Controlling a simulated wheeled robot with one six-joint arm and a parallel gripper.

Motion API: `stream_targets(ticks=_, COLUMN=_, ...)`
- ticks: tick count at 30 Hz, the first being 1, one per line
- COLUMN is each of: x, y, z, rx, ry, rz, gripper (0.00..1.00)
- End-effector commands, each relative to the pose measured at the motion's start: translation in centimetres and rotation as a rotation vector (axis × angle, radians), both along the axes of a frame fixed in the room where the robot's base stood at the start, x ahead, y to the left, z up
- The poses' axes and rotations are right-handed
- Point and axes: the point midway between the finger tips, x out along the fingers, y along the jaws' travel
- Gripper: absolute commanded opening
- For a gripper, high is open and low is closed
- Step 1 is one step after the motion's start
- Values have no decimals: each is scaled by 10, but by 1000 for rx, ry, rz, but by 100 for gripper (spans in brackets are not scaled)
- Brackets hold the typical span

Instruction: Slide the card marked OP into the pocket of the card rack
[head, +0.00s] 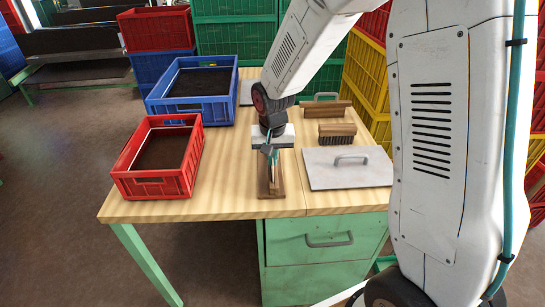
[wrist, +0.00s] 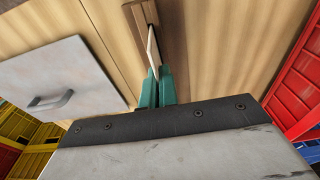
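My gripper (head: 270,150) points down over the worktable, above a narrow wooden card rack (head: 277,190). In the wrist view its two green fingers (wrist: 157,77) are close together on a thin pale card (wrist: 153,48), seen almost edge-on. The card's far end overlaps the wooden rack (wrist: 173,40) in that view. I cannot tell whether the card's lower edge is inside the pocket or just above it. The card's marking cannot be read, and my gripper partly hides the rack in the head view.
A red crate (head: 125,178) and a blue crate (head: 160,106) stand left on the table (head: 225,205). Table space left of the rack is clear.

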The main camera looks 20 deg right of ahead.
Motion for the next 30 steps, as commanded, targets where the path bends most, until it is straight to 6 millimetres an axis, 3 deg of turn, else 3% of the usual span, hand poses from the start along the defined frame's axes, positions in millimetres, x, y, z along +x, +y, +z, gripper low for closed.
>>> stream_targets(ticks=25, x=0, y=0, z=-12, rx=0, ry=0, rz=0, gripper=0)
stream_targets(ticks=27, x=0, y=0, z=-12, rx=0, ry=0, rz=0, gripper=21)
stream_targets(ticks=28, x=0, y=0, z=-12, rx=0, ry=0, rz=0, gripper=27)
stream_targets(ticks=30, x=0, y=0, z=-12, rx=0, ry=0, rz=0, gripper=27)
